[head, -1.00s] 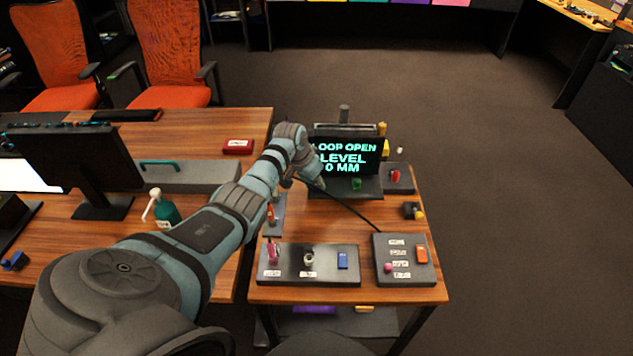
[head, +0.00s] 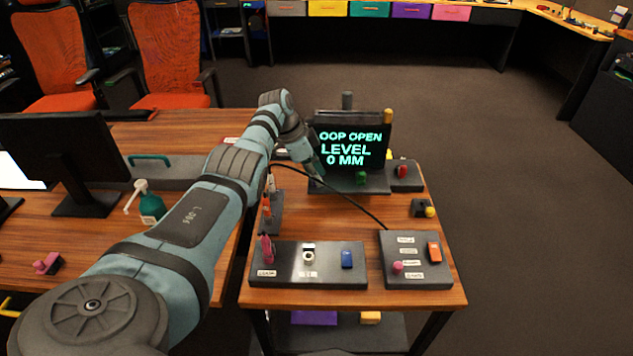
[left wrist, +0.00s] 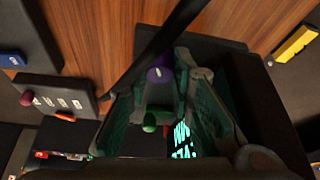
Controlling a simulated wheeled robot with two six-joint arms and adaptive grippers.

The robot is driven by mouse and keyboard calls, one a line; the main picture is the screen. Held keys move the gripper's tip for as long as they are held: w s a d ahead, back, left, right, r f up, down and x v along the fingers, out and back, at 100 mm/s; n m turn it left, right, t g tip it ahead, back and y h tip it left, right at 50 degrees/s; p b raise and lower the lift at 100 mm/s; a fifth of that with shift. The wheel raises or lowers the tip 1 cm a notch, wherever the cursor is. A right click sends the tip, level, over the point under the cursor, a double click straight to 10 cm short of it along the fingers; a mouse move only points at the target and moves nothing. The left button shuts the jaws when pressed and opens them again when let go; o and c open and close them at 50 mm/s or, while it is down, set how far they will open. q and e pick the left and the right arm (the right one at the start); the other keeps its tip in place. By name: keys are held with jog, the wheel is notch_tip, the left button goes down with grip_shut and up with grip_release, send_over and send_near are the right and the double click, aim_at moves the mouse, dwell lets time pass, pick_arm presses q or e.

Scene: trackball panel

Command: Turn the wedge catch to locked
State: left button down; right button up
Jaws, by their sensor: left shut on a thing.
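My left gripper (head: 316,170) reaches down to the left end of the dark base (head: 345,184) below a screen (head: 349,146). The screen reads "LOOP OPEN LEVEL 0 MM", its first letter hidden by my arm. In the left wrist view my gripper (left wrist: 163,82) is shut on a small purple piece (left wrist: 160,74) with a pale mark. The fingers hide part of it, and I cannot tell for sure that it is the wedge catch or how it is turned. In the head view the gripper hides it. A green knob (head: 361,178) stands to its right on the base.
A black cable (head: 345,202) runs past the gripper to a panel (head: 436,281) with an orange switch and a pink knob. A long panel (head: 285,281) with several controls lies in front. A red knob (head: 402,171) stands right of the screen.

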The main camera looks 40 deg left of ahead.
dwell(0.4)
pick_arm(q)
jog(key=c, duration=1.4)
grip_release()
jog(key=shift+a, duration=0.1)
jog(key=v, duration=1.2)
